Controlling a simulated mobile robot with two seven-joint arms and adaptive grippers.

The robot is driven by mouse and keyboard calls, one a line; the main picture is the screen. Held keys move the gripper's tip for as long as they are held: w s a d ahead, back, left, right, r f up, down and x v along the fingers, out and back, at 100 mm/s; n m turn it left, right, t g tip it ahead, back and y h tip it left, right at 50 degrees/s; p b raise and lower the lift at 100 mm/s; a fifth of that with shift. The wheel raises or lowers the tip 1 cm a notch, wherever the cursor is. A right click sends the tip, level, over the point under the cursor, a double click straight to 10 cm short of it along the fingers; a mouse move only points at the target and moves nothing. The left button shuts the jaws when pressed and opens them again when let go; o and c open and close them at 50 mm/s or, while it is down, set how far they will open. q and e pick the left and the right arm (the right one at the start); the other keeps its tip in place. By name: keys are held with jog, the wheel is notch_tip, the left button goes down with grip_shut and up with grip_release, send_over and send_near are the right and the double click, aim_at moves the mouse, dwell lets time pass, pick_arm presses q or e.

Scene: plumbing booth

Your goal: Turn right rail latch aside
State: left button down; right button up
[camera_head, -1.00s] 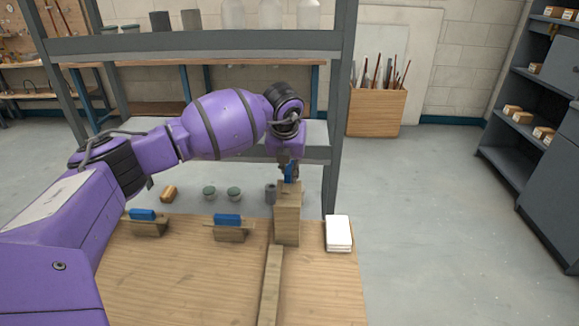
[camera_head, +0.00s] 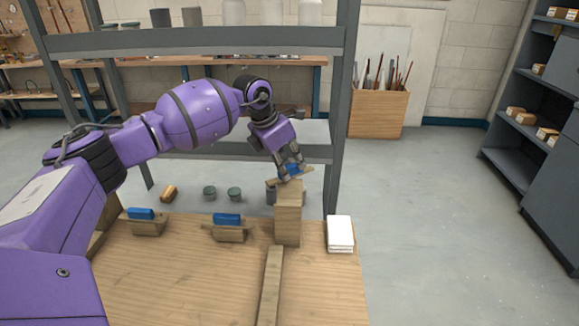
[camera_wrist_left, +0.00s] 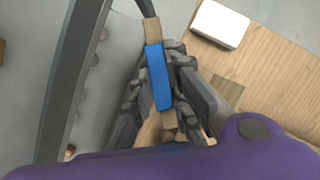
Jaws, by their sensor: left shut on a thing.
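The right rail latch is a wooden bar (camera_wrist_left: 153,30) with a blue grip (camera_wrist_left: 157,77) on it. It sits on top of a wooden post (camera_head: 288,215) at the back right of the wooden table. My left gripper (camera_head: 289,172) is shut on the blue grip, which also shows in the head view between the fingers. The bar now points slantwise across the post top. In the left wrist view my left gripper (camera_wrist_left: 160,85) has a finger on each side of the blue grip. My right gripper is not in view.
Two wooden blocks with blue tops, one (camera_head: 228,228) nearer the post and one (camera_head: 142,220) at left, stand along the table's back edge. A wooden rail (camera_head: 270,285) runs forward from the post. A white stack (camera_head: 340,233) lies right of it. A grey shelf (camera_head: 200,42) stands behind.

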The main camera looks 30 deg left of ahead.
pick_arm(q)
jog(key=m, duration=0.1)
jog(key=m+g+h+b, duration=0.1)
jog(key=m, duration=0.1)
jog(key=shift+a+f+m, duration=0.15)
jog(key=shift+m, duration=0.15)
jog(key=shift+w+m+g+h+b, duration=0.1)
jog(key=shift+m+g+h+b, duration=0.35)
jog(key=shift+m, duration=1.05)
jog(key=c, duration=1.7)
grip_release()
jog(key=shift+a+r, duration=0.1)
jog(key=shift+r, duration=0.2)
jog(key=v, duration=1.1)
jog(key=shift+r, duration=0.35)
